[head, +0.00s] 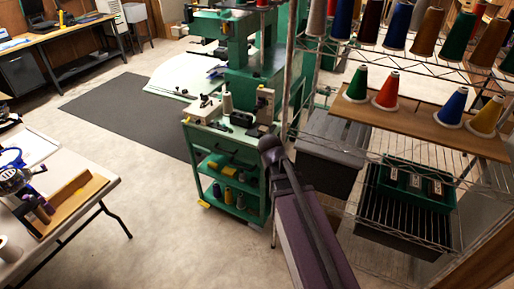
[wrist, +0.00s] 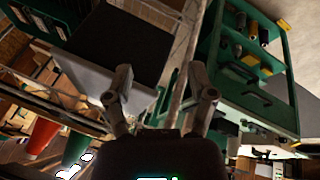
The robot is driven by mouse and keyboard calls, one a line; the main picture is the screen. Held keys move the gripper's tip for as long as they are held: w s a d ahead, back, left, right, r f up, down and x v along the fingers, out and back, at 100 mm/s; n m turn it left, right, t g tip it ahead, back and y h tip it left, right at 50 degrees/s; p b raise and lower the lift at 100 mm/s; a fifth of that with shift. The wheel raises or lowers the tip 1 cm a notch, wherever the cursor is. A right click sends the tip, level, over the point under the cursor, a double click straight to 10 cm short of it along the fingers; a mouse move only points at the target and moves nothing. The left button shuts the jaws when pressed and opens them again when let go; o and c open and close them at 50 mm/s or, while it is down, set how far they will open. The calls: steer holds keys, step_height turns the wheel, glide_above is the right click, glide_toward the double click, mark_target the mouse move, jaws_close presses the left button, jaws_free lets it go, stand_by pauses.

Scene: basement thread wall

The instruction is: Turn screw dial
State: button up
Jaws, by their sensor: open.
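I cannot make out a screw dial for certain in either view. A small grey device (head: 265,103) stands at the right end of the green cart's top (head: 232,131), and a low metal fixture (head: 203,108) sits at its left end. The details on both are too small to tell. My gripper (wrist: 160,70) is open and empty in the wrist view, its two fingers apart. The cart (wrist: 262,108) lies beyond the right finger there, appearing upside down. In the head view my arm reaches toward the cart's right side, and the gripper itself is hidden.
A wire rack (head: 378,160) with several thread cones stands close on the right. A dark bin (head: 330,150) sits beside the cart. A green embroidery machine (head: 255,55) is behind it. A folding table (head: 62,172) is at left. The floor (head: 150,225) between is clear.

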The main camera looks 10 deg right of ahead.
steer(key=w+f+m+t+h+b, duration=0.1)
steer(key=w+f+t+h+b, duration=0.2)
steer(key=w+f+b, duration=0.4)
steer(key=t+h+b, duration=0.3)
steer(key=t+b, duration=0.6)
steer(key=b, duration=1.2)
glide_toward(259, 137)
steer(key=v, duration=0.5)
steer(key=shift+w+f, duration=0.25)
steer(key=shift+f, duration=0.25)
steer(key=shift+w+d, duration=0.1)
steer(key=shift+d, duration=0.05)
steer(key=x, duration=1.3)
steer(key=shift+w+d+r, duration=0.2)
steer(key=shift+r, duration=0.05)
